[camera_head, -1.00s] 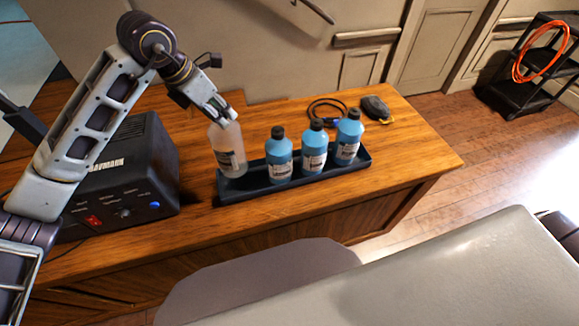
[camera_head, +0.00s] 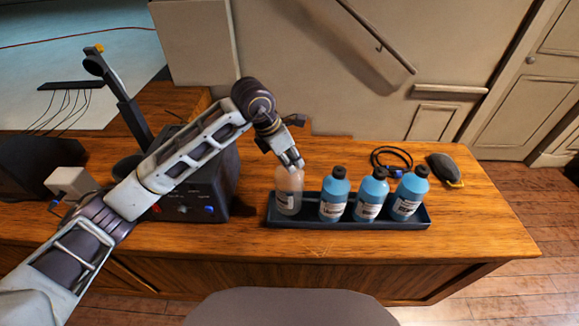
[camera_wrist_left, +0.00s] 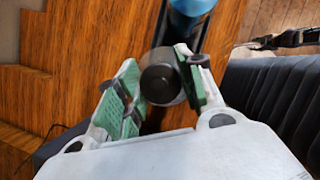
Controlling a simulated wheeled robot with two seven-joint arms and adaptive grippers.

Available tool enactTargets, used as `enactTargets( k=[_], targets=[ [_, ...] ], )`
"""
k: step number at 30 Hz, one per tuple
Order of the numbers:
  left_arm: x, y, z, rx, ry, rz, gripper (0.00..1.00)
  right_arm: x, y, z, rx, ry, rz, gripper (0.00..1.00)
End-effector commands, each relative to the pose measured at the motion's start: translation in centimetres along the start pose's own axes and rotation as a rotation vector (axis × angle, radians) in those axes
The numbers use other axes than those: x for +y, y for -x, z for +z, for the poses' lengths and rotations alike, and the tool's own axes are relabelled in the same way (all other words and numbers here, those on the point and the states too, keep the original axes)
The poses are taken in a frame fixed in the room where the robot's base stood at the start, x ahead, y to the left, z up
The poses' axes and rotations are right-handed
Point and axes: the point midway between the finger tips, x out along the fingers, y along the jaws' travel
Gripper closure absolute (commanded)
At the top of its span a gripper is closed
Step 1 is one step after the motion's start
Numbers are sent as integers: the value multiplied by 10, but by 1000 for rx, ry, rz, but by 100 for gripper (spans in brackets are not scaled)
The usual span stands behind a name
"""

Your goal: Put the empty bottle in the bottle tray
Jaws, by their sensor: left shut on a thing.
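The empty bottle (camera_head: 288,192), clear and whitish with a label, stands upright at the left end of the dark bottle tray (camera_head: 330,224). My left gripper (camera_head: 291,163) is shut on its top. In the left wrist view the dark cap (camera_wrist_left: 160,82) sits between the green-padded fingers of my left gripper (camera_wrist_left: 160,88). Three blue bottles with dark caps stand in the tray to its right: the near one (camera_head: 333,197), the middle one (camera_head: 370,197) and the right one (camera_head: 408,197). The bottle's base is hidden by the tray's front wall. My right gripper is not in view.
A dark box with knobs (camera_head: 215,190) stands left of the tray, partly behind my left arm. A coiled black cable (camera_head: 392,157) and a dark grey object (camera_head: 445,169) lie behind the tray. The desk top (camera_head: 480,225) is clear at the right.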

Motion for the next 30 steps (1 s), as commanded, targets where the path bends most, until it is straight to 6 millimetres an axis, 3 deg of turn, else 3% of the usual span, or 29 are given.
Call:
enactTargets(
  k=[10, 21, 30],
  targets=[
    [0, -4, -2, 1, 0, -1, 100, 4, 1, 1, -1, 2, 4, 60],
    [0, -32, -14, 0, 1, -1, 100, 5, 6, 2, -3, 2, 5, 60],
    [0, -34, -14, 0, 0, 1, 100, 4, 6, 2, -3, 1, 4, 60]
  ],
)
